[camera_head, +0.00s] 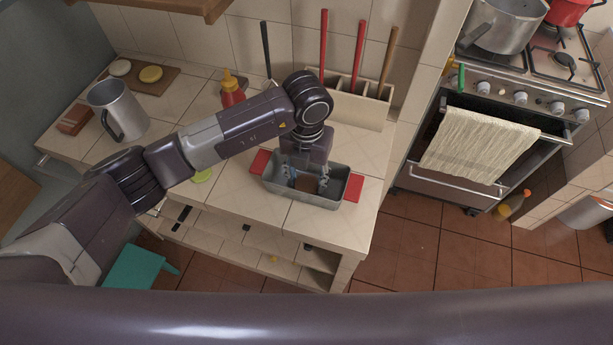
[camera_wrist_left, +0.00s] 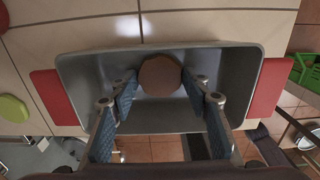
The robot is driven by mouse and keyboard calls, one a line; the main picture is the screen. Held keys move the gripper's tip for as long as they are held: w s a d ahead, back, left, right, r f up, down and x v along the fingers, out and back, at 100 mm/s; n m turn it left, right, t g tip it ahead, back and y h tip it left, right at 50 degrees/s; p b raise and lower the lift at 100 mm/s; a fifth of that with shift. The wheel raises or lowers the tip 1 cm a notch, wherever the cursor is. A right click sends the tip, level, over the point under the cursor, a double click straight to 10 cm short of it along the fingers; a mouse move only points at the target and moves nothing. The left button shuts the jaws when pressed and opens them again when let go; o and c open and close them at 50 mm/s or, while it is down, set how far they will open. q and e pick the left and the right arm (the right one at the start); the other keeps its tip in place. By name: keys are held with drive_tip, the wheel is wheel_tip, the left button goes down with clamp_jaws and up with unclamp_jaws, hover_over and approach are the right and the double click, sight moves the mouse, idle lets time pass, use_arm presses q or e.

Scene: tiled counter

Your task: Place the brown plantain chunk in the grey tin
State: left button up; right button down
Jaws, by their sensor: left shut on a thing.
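The grey tin (camera_head: 335,183) stands on the tiled counter near its front edge, with red handles at both ends. In the left wrist view the tin (camera_wrist_left: 215,57) fills the middle. My left gripper (camera_head: 306,186) reaches down into the tin from above. Its two blue-padded fingers (camera_wrist_left: 160,88) are shut on the brown plantain chunk (camera_wrist_left: 159,75), a round brown piece seen from above. The chunk is within the tin's outline; I cannot tell whether it touches the floor of the tin. My right gripper is in neither view.
A metal mug (camera_head: 117,108) and a red bottle with a yellow cap (camera_head: 231,93) stand further back. A board (camera_head: 160,84) with round pieces lies at the back left. A utensil holder (camera_head: 352,105) stands behind the tin. A yellow-green disc (camera_head: 203,176) lies left of the tin.

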sight(306, 184)
use_arm(q)
drive_tip(key=o, duration=1)
drive_tip(key=shift+f, duration=0.1)
drive_tip(key=shift+o, duration=0.2)
drive_tip(key=shift+r, duration=0.2)
drive_tip(key=shift+w+r, duration=0.1)
drive_tip(key=shift+r, duration=0.2)
wheel_tip(306, 184, up, 11)
drive_tip(key=b, duration=0.3)
drive_tip(key=shift+r, duration=0.2)
